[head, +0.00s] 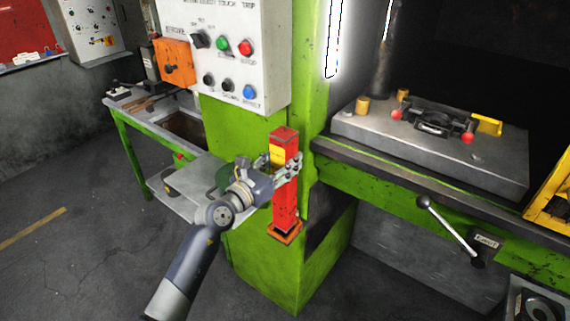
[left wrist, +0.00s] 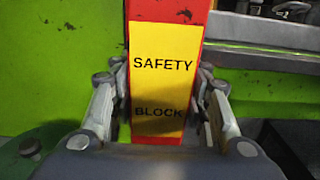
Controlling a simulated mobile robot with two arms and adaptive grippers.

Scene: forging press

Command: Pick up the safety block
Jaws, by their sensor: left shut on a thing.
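The safety block (head: 285,205) is a tall red post with a yellow label, upright in front of the green press column in the head view. An orange-brown foot or bracket shows at its bottom end. My left gripper (head: 285,170) is shut on its upper part, with the fingers at both sides. In the left wrist view the block's yellow label (left wrist: 160,75) reads "SAFETY BLOCK" and stands between the two fingers (left wrist: 160,110). The fingertips' contact is partly hidden beside the block. My right gripper is not in view.
The green press column (head: 235,135) is close behind the block, with a control panel (head: 225,50) above. A grey die plate (head: 430,150) lies on the press bed at right. A lever (head: 445,225) sticks out below it. A green-legged bench (head: 150,125) stands at left.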

